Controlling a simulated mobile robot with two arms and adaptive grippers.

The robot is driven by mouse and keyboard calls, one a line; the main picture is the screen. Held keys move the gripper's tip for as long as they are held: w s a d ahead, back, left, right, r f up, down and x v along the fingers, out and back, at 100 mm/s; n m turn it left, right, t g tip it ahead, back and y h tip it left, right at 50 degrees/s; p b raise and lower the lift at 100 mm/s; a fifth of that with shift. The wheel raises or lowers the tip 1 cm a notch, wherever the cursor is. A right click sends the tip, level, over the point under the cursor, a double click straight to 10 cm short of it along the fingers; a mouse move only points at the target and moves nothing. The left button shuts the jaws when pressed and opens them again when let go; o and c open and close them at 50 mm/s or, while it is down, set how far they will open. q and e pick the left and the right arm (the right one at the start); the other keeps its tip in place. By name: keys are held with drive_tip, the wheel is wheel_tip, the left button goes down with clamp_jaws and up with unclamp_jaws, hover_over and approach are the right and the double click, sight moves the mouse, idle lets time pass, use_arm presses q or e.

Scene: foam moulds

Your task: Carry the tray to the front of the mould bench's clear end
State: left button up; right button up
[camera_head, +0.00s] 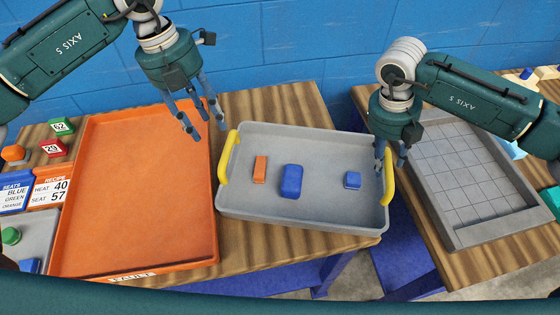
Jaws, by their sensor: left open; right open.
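The grey tray (330,215) with yellow handles sits on the left wooden bench, its right part reaching over the bench's right edge. In it lie an orange block (260,169), a larger blue block (291,181) and a small blue block (352,180). My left gripper (206,128) is open, above the orange tray's right rim, up and left of the left handle (228,157). My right gripper (390,166) is open with its fingers at the right handle (389,182), partly in front of its upper end. I cannot tell if they touch it.
An empty orange tray (135,190) lies left of the grey tray. A grey grid-lined frame (470,180) lies on the right bench (455,265). A gap separates the benches. Number cards, a recipe card (48,190) and coloured knobs stand at far left. A blue wall is behind.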

wheel_tip(320, 180, up, 11)
drive_tip(key=a, duration=0.2)
drive_tip(key=shift+f, duration=0.15)
idle(0.5)
